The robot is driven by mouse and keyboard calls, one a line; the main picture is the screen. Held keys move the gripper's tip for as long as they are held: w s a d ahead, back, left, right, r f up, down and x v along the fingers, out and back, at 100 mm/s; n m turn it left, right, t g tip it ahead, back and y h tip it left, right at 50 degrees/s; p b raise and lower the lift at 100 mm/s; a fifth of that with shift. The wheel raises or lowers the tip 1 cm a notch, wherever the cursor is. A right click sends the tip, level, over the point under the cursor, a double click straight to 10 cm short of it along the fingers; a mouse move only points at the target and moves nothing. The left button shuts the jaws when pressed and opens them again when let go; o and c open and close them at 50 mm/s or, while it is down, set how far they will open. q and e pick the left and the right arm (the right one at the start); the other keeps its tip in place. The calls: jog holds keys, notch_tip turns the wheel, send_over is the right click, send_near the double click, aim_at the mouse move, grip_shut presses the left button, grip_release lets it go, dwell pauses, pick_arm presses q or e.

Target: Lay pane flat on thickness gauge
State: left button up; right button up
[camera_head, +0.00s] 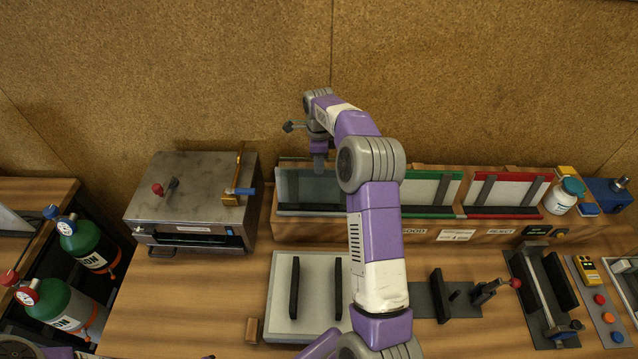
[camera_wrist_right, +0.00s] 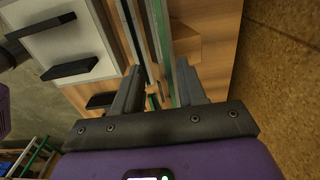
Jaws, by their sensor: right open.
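A clear glass pane (camera_head: 300,187) stands on edge in the left slot of the wooden rack at the back. My right gripper (camera_head: 319,163) is at the pane's top edge, pointing down. In the right wrist view its two fingers (camera_wrist_right: 158,92) are apart, with thin greenish edges running between them; I cannot tell whether either finger touches. A pale square plate with two black bars (camera_head: 315,280), seemingly the thickness gauge, lies on the bench in front of the rack, partly behind my right arm. It also shows in the right wrist view (camera_wrist_right: 72,38). My left gripper is not in view.
The rack (camera_head: 290,230) continues right with green-framed (camera_head: 432,188) and red-framed (camera_head: 507,190) slots. A metal box (camera_head: 190,200) stands left, gas cylinders (camera_head: 85,245) beyond it. Clamp fixtures (camera_head: 440,295) stand right.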

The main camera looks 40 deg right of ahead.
grip_shut()
jog(key=shift+s+a, duration=0.1)
jog(key=shift+f, duration=0.1)
dwell(1.1)
